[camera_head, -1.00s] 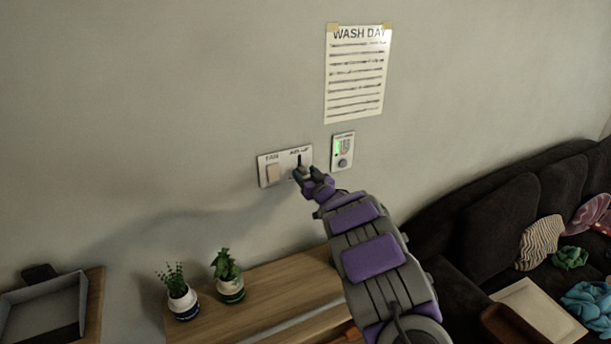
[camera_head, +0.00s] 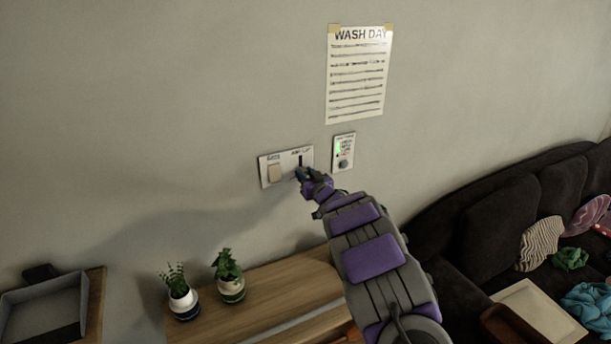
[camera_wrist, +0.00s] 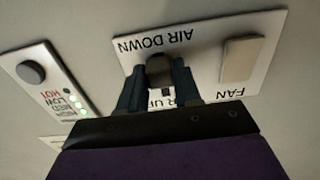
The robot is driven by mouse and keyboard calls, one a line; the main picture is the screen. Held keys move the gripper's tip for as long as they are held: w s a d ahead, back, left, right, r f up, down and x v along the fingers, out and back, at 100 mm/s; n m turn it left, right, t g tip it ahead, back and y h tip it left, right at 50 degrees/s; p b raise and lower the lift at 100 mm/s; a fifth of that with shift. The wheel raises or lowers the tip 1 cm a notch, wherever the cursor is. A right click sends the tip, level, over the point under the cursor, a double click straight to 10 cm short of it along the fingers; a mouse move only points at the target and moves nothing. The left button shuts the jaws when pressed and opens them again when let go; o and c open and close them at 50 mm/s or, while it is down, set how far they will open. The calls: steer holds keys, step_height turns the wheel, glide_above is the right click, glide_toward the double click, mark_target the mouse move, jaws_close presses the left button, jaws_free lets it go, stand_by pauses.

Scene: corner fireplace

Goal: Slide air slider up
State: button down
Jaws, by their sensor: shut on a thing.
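A white wall panel (camera_head: 288,178) carries the air slider and a fan rocker switch. In the wrist view the panel (camera_wrist: 207,62) appears upside down, with "AIR DOWN" along the picture's top and a partly covered "AIR UP" below. The dark air slider knob (camera_wrist: 160,68) sits between my fingers, close to the "AIR DOWN" label. My gripper (camera_wrist: 156,80) is shut on the knob. In the head view my gripper (camera_head: 302,174) is at the lower right of the panel and hides the knob; the dark slot shows above it.
The beige fan switch (camera_wrist: 241,60) is beside the slider. A small control with a round knob and green lights (camera_head: 343,152) is mounted close to the right. A wash-day poster (camera_head: 358,75) hangs above. Two potted plants (camera_head: 230,290) stand on a wooden surface below.

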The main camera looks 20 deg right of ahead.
mark_target(301, 157)
steer(key=shift+r+p, duration=1.6)
steer(key=shift+r, duration=0.75)
steer(key=c, duration=1.3)
jaws_free()
steer(key=o, duration=0.5)
steer(key=shift+w+d+f, duration=0.1)
steer(key=shift+w+f, duration=0.05)
steer(key=shift+c, duration=0.2)
steer(key=shift+s, duration=0.25)
steer(key=s+p, duration=0.1)
steer(key=s, duration=1.6)
steer(key=shift+d, duration=0.35)
